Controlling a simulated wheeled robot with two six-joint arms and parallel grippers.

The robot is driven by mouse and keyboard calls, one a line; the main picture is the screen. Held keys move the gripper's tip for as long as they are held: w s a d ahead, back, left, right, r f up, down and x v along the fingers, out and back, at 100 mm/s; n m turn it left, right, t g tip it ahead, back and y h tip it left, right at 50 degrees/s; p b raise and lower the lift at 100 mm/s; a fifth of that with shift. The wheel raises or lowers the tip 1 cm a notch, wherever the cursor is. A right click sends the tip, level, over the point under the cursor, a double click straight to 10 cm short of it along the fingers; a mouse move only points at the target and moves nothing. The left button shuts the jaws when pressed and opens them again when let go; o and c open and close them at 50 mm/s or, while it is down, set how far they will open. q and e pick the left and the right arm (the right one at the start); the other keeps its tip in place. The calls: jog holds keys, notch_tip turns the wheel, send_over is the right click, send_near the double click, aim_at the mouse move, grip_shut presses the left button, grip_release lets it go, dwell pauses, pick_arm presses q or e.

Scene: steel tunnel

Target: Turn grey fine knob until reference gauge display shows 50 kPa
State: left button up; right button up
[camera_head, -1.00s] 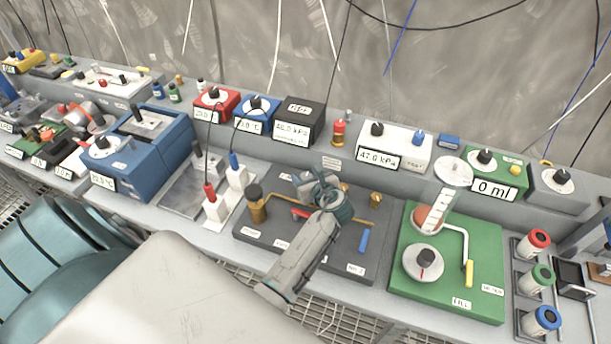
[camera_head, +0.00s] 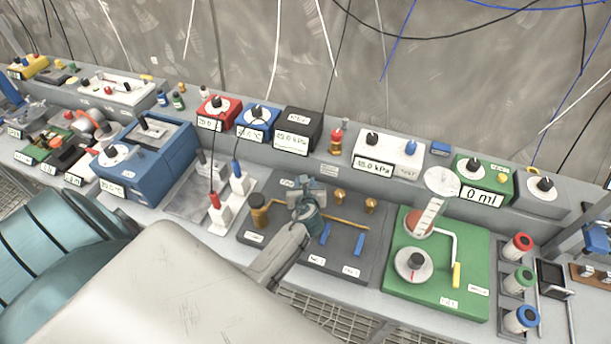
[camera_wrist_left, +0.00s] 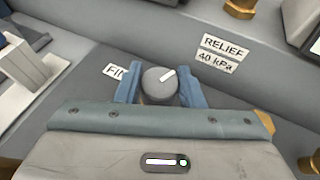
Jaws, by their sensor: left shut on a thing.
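The grey fine knob (camera_wrist_left: 159,86) shows in the left wrist view, beside a partly hidden label starting "FIN"; its white mark points up and right. My left gripper (camera_wrist_left: 159,88) has one finger on each side of the knob and is shut on it. In the head view the left gripper (camera_head: 307,196) is over the dark valve board (camera_head: 283,250) and hides the knob. A black display box (camera_head: 298,129) and a white display box (camera_head: 388,150) both show kPa values, too small to read surely; I cannot tell which is the reference gauge. My right gripper is out of view.
Two blue levers (camera_head: 325,232) and brass fittings (camera_head: 370,205) stand right of the gripper on the board. A brass part (camera_head: 258,210) stands left. A green board (camera_head: 440,283) lies to the right. A "RELIEF 40 kPa" label (camera_wrist_left: 220,53) is behind the knob.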

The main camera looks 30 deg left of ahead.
pick_arm(q)
jog(key=shift+a+r+m+t+h, duration=0.15)
jog(key=shift+m+t+h, duration=0.15)
jog(key=shift+m+h, duration=0.2)
jog(key=shift+m+t+h, duration=0.5)
jog(key=shift+m+h, duration=0.6)
jog(key=shift+m+t+h, duration=0.3)
jog(key=shift+m+h, duration=0.4)
jog(key=shift+h, duration=0.2)
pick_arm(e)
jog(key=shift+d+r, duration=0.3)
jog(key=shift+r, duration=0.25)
pick_arm(q)
jog(key=shift+m+h, duration=0.5)
jog(key=shift+h, duration=0.1)
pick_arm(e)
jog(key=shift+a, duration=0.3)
pick_arm(q)
jog(key=o, duration=1)
jog(key=shift+w+f, duration=0.1)
jog(key=shift+f, duration=0.1)
jog(key=shift+w+f, duration=0.1)
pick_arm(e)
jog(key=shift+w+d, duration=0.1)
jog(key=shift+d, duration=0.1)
